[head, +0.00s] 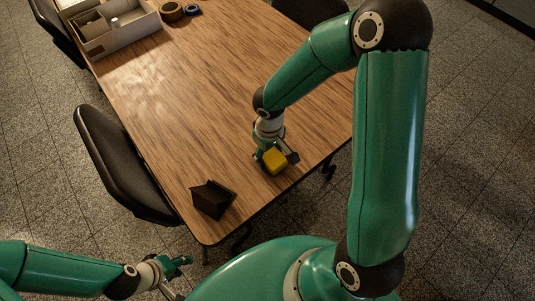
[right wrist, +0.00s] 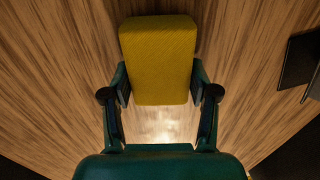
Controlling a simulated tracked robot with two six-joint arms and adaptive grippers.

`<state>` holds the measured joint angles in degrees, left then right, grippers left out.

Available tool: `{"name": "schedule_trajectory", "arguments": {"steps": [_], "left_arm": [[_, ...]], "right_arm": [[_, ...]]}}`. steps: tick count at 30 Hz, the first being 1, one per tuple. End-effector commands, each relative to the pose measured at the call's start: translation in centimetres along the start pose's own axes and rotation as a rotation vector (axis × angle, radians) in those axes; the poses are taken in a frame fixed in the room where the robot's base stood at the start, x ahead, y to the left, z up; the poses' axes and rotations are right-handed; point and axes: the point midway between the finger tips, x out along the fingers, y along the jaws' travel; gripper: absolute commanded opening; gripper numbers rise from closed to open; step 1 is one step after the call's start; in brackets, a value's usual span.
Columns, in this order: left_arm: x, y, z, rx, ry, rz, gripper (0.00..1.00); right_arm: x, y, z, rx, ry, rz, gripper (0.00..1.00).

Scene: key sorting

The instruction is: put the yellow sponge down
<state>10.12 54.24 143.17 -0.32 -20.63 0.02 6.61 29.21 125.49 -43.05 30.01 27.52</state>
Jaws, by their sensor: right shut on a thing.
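The yellow sponge (head: 275,160) is at my right gripper (head: 275,158), over the near part of the wooden table (head: 190,90). In the right wrist view the sponge (right wrist: 158,55) sits between the two fingertips of the right gripper (right wrist: 160,93), which are shut on its sides. The table lies behind the sponge in that view; whether the sponge touches it I cannot tell. My left gripper (head: 178,270) is at the lower left of the head view, off the table and apart from the sponge. Its fingers are small there, and I see nothing between them.
A dark brown angular object (head: 212,199) stands near the table's near left corner. A compartmented box (head: 118,30) stands at the far left, with tape rolls (head: 172,11) beside it. A black chair (head: 125,165) is at the left edge. The middle of the table is clear.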

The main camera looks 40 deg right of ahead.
Motion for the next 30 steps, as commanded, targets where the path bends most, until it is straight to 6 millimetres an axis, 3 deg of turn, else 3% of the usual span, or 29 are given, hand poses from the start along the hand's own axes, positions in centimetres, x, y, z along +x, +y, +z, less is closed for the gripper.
{"name": "schedule_trajectory", "arguments": {"steps": [12,13,17,30], "left_arm": [[0.44,-0.16,0.0,0.0,0.0,0.0,0.4],[0.43,-0.15,0.01,0.0,0.0,0.0,0.4],[0.31,-0.11,0.0,0.0,0.0,0.0,0.4],[-0.19,0.07,0.0,0.0,0.0,0.0,0.4]], "right_arm": [[0.77,-0.01,-0.04,-0.001,0.001,0.0,0.36],[0.73,-0.02,-0.04,-0.001,0.001,0.0,0.61],[0.62,-0.03,-0.05,-0.001,0.001,0.0,0.83],[0.17,-0.06,-0.06,-0.002,0.001,0.0,0.84]]}}
